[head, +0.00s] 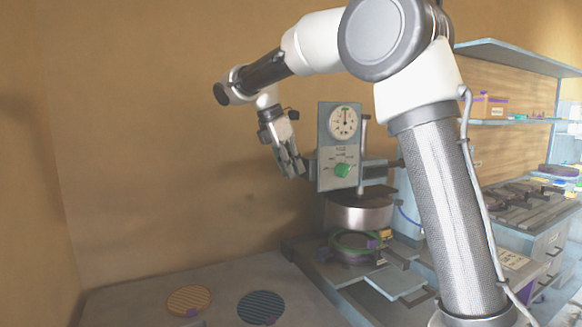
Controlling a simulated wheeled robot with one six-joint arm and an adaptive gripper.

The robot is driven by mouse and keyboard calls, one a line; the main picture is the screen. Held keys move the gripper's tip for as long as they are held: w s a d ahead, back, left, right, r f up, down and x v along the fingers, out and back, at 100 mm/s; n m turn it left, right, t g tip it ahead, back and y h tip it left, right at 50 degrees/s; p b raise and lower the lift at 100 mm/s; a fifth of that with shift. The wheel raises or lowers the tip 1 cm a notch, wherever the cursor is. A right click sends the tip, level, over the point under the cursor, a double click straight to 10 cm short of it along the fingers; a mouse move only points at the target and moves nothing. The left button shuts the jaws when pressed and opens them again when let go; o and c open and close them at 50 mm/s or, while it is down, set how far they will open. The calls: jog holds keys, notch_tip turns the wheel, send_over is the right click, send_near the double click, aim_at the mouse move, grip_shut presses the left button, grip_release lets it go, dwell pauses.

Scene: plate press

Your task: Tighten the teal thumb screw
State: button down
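My gripper (293,170) points down and to the right, just left of the grey panel (327,150) of the plate press. Its fingertips are close to the panel's left edge; I cannot tell whether they touch anything there. The fingers are small in the view, and whether they are open or shut is unclear. The panel carries a round white gauge (343,122) and a green knob (343,170). I cannot make out a separate teal thumb screw for sure. Below the panel is the press's round metal head (358,212), above a green-rimmed ring (345,243).
An orange disc (189,300) and a dark ribbed disc (260,307) lie on the grey bench (140,308) at the front left. Shelves (515,56) and a grey cabinet (548,255) stand at the right. Free air lies left of my gripper, before the tan wall.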

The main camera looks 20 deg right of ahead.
jog(key=shift+t, duration=0.3)
jog(key=shift+s+d+f+m+t+y, duration=0.2)
jog(key=shift+m+t, duration=0.45)
jog(key=shift+t, duration=1.75)
jog(key=shift+s+a+f+m+t+y, duration=0.25)
jog(key=shift+m+t, duration=0.35)
jog(key=shift+t, duration=1.8)
jog(key=shift+s+d+f+m+t+y, duration=0.2)
jog(key=shift+m+t, duration=0.45)
jog(key=shift+t, duration=1.75)
jog(key=c, duration=1.5)
grip_release()
jog(key=shift+d, duration=0.1)
jog(key=shift+c, duration=0.2)
jog(key=shift+r+t, duration=0.1)
jog(key=shift+t, duration=0.2)
